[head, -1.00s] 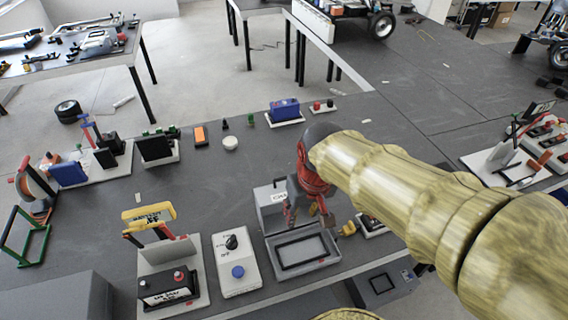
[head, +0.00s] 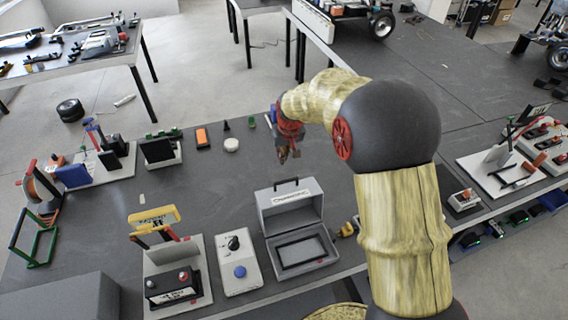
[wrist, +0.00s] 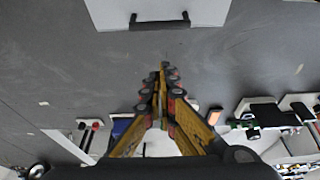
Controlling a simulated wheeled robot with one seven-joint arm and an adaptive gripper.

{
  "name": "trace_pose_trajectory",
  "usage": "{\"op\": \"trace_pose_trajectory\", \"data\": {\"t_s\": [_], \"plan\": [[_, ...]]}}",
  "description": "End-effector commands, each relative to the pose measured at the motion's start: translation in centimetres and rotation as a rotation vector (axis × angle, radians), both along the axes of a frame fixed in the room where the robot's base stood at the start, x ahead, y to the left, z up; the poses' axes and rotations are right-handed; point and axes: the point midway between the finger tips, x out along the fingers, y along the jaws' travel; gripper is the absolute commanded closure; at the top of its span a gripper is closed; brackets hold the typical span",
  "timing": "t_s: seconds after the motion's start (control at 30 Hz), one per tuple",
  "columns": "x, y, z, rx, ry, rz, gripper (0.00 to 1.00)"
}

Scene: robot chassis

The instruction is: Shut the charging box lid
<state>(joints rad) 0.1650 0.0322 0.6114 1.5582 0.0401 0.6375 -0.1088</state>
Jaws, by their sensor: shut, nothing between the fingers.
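The grey charging box (head: 301,254) stands on the dark table in the head view, with its lid (head: 290,204) open and raised upright at the back. A black handle (head: 286,183) is on the lid's top edge. My gripper (head: 283,158) is behind the lid, apart from it, shut and empty. In the wrist view my gripper's fingertips (wrist: 163,68) meet over bare table. The box lid (wrist: 160,14) shows at the top edge of that view, with its black handle (wrist: 159,21) toward the fingers.
A grey switch box (head: 236,262) with a blue button and a battery stand (head: 203,285) are left of the box. A yellow part (head: 347,230) lies close to its right. An orange block (head: 202,138) and a white round piece (head: 231,145) lie farther back.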

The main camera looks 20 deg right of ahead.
Motion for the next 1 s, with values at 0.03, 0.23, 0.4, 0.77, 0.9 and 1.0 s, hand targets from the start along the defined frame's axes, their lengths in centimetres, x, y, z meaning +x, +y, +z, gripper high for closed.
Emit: {"op": "trace_pose_trajectory", "data": {"t_s": [0.03,0.23,0.4,0.77,0.9,1.0], "plan": [[0.2,0.0,-0.8,0.0,0.002,0.0,1.0],[1.2,-0.1,-4.3,0.0,0.002,0.0,1.0],[2.1,-0.1,-7.0,0.0,0.002,-0.001,1.0],[0.3,0.0,-7.6,0.0,-0.001,-0.001,1.0],[-0.6,0.1,-7.3,0.0,0.0,-0.001,1.0],[-1.0,0.1,-7.1,0.0,-0.001,-0.001,1.0]]}}
